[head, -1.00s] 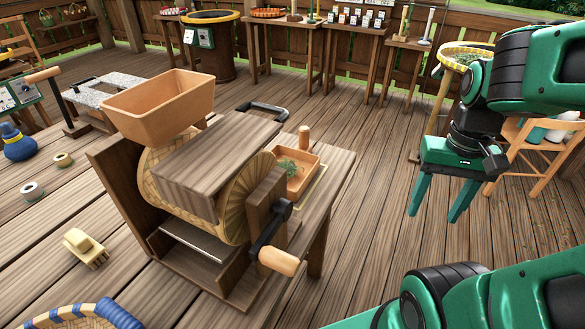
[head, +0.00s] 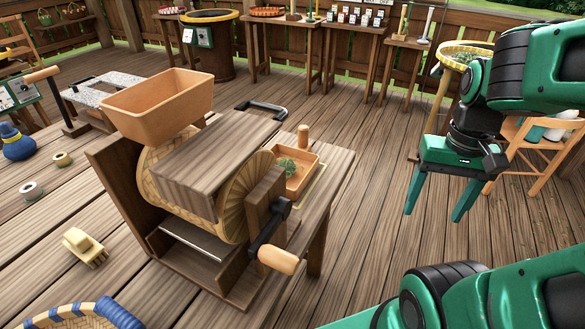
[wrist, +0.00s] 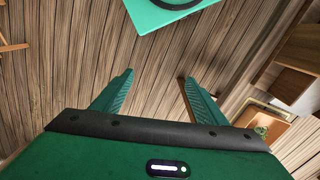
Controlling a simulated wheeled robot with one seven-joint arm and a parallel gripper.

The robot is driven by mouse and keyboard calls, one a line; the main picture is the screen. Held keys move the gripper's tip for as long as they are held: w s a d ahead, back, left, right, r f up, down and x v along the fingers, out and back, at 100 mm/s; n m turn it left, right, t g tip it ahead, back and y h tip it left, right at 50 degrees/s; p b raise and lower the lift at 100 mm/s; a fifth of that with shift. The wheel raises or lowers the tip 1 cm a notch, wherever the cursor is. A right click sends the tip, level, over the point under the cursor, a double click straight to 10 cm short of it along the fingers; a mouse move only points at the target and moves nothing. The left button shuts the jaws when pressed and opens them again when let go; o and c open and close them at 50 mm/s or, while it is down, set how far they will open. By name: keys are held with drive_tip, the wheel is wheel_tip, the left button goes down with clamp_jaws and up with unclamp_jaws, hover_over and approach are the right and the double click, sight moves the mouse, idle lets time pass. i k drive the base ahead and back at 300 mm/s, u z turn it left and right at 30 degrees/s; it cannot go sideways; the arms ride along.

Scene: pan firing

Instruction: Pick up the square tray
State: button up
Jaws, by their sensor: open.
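A square orange-brown tray (head: 309,175) with green leafy stuff in it sits on the wooden surface right behind the crank side of the wooden machine. Part of it is hidden by the machine. In the wrist view the tray (wrist: 278,129) shows at the lower right, partly cut off by my gripper's body. My gripper (head: 432,216) hangs to the right of the tray, over the deck, with its green fingers pointing down. The fingers are apart with nothing between them, as the wrist view (wrist: 158,77) also shows.
The wooden machine (head: 215,165) with an orange hopper (head: 160,105) and a crank handle (head: 278,260) stands left of the tray. A peg (head: 303,136) stands close behind the tray. A chair (head: 535,150) is behind my arm. The deck between tray and gripper is clear.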

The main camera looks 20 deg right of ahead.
sight(301, 165)
drive_tip(key=u, duration=0.45)
drive_tip(key=k, duration=1.1)
drive_tip(key=z, duration=0.35)
drive_tip(key=i, duration=1)
drive_tip(key=z, duration=0.8)
drive_tip(key=i, duration=0.35)
drive_tip(key=z, duration=0.05)
